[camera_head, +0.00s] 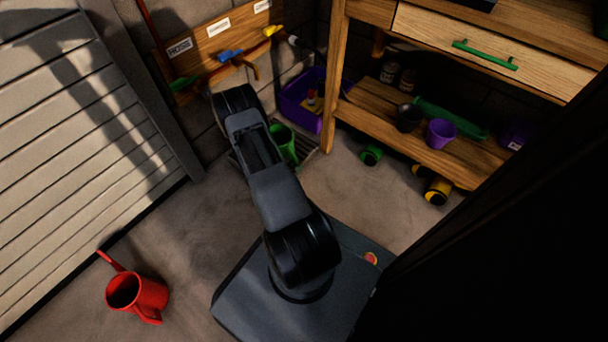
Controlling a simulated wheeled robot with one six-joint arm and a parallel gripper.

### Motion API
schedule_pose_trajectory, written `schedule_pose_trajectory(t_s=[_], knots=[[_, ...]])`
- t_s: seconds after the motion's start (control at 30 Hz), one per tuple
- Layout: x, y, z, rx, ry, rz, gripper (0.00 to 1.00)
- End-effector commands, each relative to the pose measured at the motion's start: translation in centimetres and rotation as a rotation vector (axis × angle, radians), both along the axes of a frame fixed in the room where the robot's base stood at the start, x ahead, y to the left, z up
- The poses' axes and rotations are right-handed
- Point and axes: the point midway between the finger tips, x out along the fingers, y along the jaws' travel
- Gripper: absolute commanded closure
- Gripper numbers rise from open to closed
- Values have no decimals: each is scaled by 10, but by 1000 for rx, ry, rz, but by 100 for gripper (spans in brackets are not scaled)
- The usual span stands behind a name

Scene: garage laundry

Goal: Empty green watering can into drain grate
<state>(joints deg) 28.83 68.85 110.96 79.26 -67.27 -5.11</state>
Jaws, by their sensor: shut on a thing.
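The green watering can (284,141) shows just right of my arm, at the back near the purple bin. My arm covers its left part, so its handle, its spout and any water inside are hidden.
A red watering can (138,292) stands on the floor at lower left. A purple bin (303,98) stands by the wall, below labelled hooks. A wooden workbench (480,158) with pots on its shelf is at right. A green pot (371,154) and a yellow-black item (438,190) lie before it.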

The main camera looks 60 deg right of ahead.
Motion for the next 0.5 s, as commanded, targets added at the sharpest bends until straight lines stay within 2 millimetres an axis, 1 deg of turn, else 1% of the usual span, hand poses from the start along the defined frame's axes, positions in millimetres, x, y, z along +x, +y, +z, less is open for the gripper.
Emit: schedule_pose_trajectory(t_s=[0.03, 0.1, 0.2, 0.37, 0.5], knots=[[-10, -3, -5, -3, 2, -52, 100], [-21, -4, -10, -3, 7, -107, 100], [-31, -4, -12, -1, 17, -158, 100], [-36, -4, -7, 14, 58, -185, 100], [-37, -3, 4, 45, 135, -184, 100]])
